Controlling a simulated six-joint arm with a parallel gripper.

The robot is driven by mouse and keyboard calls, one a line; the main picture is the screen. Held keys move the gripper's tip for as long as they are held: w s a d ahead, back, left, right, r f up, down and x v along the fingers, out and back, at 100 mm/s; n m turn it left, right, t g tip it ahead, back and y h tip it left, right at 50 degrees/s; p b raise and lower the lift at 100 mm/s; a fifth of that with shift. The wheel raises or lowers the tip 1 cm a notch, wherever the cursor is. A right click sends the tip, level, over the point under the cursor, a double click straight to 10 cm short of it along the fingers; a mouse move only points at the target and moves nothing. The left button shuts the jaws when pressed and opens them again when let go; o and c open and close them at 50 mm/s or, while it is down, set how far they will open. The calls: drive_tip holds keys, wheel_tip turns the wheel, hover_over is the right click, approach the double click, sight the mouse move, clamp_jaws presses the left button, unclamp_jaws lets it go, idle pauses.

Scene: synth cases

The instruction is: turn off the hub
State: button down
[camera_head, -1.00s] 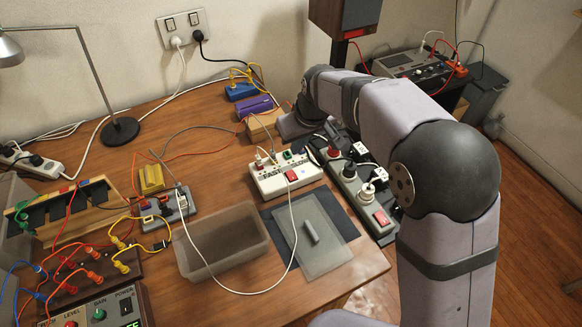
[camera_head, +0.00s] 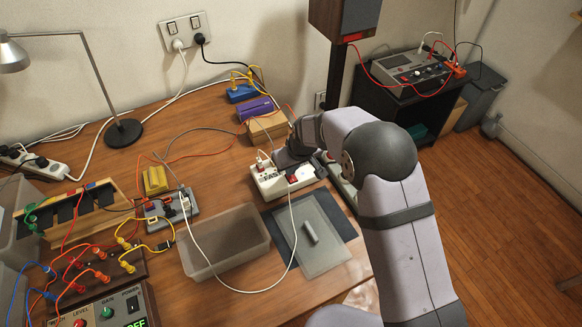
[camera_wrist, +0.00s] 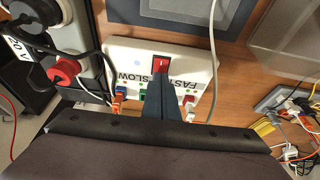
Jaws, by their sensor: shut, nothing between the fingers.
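A white hub (camera_head: 266,184) with a red rocker switch (camera_head: 292,179) and coloured plugs lies near the middle of the desk. In the wrist view the hub (camera_wrist: 120,57) bears the words FAST and SLOW, and its red switch (camera_wrist: 160,63) is near the middle of its edge. My gripper (camera_wrist: 158,79) is shut and empty, its fingertips in front of or on the switch; I cannot tell if they touch. In the head view my gripper (camera_head: 289,170) is over the hub and hides part of it. The switch's position is unclear.
A white cable crosses the desk. A grey mat (camera_head: 312,238) and a clear bin (camera_head: 222,243) lie in front. A small grey hub-like box (camera_head: 172,210) with cables is left.

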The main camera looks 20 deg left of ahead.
drive_tip(key=shift+f, duration=0.35)
drive_tip(key=shift+f, duration=0.15)
drive_tip(key=shift+w+a+f+b, duration=0.1)
drive_tip(key=shift+f+b, duration=0.15)
drive_tip(key=shift+b, duration=0.2)
drive_tip(key=shift+r, duration=0.2)
drive_tip(key=shift+f, duration=0.1)
drive_tip(key=shift+s, duration=0.2)
